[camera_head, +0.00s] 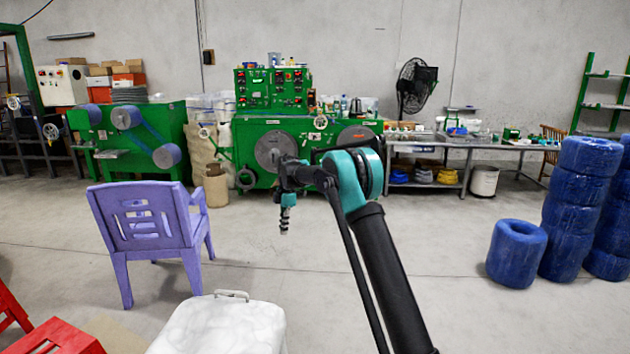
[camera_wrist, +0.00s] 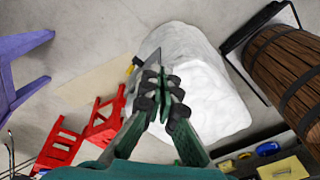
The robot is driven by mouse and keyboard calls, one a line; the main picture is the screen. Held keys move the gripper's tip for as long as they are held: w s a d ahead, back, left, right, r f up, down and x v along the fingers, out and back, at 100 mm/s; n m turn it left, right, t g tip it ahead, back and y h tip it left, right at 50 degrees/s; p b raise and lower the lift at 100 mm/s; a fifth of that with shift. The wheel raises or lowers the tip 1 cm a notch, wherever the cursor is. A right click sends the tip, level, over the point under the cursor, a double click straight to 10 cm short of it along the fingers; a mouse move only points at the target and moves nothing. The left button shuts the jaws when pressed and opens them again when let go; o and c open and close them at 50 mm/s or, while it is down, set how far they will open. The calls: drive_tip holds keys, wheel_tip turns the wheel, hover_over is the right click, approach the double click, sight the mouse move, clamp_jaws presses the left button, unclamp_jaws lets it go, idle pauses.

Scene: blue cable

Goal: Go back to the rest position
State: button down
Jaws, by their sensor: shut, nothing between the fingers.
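My gripper (camera_head: 285,222) hangs from the end of my raised arm near the middle of the head view, pointing down with clear air around it. In the wrist view the two fingers of my gripper (camera_wrist: 165,85) meet and hold nothing. Below them is a white lumpy-topped block (camera_wrist: 205,75). The same white block (camera_head: 222,328) stands at the bottom of the head view, lower than and left of my gripper. A thin grey tool with a yellow part (camera_wrist: 146,68) shows behind the fingertips, partly hidden by them.
A purple chair (camera_head: 145,222) stands left, with red furniture (camera_head: 58,338) in front. Blue cable coils (camera_head: 516,253) stand right. Green machines (camera_head: 270,125) and a workbench (camera_head: 470,143) line the back. A wooden barrel (camera_wrist: 290,75) is right in the wrist view. Open floor lies mid-room.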

drive_tip(key=s+d+r+m+t, duration=0.1)
drive_tip(key=s+d+r+m, duration=0.2)
drive_tip(key=s+d+m, duration=0.5)
drive_tip(key=s+d+r+m+t, duration=0.2)
drive_tip(key=s+d+m, duration=0.2)
drive_tip(key=s+d, duration=0.6)
drive_tip(key=s+d+f+m, duration=0.3)
drive_tip(key=s+d+m, duration=0.1)
drive_tip(key=s, duration=0.5)
drive_tip(key=s+d+f+m+t, duration=0.1)
drive_tip(key=s+d+f+m, duration=0.1)
drive_tip(key=s+d, duration=0.3)
drive_tip(key=s+d+f+m+t+h, duration=0.1)
drive_tip(key=s+d+f+m, duration=0.2)
drive_tip(key=s, duration=1)
drive_tip(key=d+m, duration=0.1)
drive_tip(key=m, duration=0.1)
drive_tip(key=shift+s+d+f+m, duration=0.2)
drive_tip(key=shift+s+f+m, duration=0.05)
drive_tip(key=shift+f+m, duration=0.1)
